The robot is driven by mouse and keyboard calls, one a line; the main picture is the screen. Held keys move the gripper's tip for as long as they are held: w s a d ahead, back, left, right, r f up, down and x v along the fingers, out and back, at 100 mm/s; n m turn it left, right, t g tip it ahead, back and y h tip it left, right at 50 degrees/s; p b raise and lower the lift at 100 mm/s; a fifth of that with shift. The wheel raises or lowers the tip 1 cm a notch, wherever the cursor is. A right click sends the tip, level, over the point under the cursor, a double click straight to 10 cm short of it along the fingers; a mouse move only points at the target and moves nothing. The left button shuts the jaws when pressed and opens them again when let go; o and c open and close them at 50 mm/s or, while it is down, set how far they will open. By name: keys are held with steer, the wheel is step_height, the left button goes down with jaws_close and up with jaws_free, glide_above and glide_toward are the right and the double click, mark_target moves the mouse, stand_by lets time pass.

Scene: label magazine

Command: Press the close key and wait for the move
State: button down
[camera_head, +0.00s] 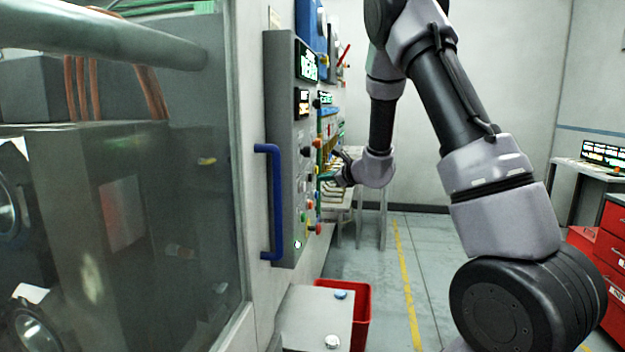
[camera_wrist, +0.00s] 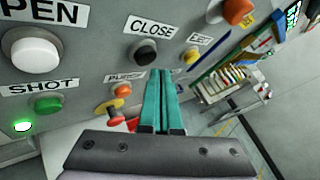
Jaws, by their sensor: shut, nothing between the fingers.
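The close key is a round black button (camera_wrist: 145,53) under a CLOSE label (camera_wrist: 152,27) on the grey control panel (camera_head: 283,140). In the wrist view my gripper (camera_wrist: 161,73) has its two teal fingers together and empty. Its tips show just below and right of the black button. I cannot tell whether they touch the key or the panel. In the head view my gripper (camera_head: 326,174) is at the panel's right side, and its tips are small there. The key cannot be made out clearly in that view.
Near the close key are a white button (camera_wrist: 35,52) under a partly cut-off label, a green SHOT button (camera_wrist: 48,104), an orange button (camera_wrist: 122,90) and a yellow button (camera_wrist: 193,55). A small green lamp (camera_wrist: 22,126) is lit. A blue handle (camera_head: 276,200) sticks out beside the panel.

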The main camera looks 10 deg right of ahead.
steer(key=shift+a, duration=0.1)
stand_by(0.7)
steer(key=shift+w+a, duration=0.1)
steer(key=shift+a, duration=0.25)
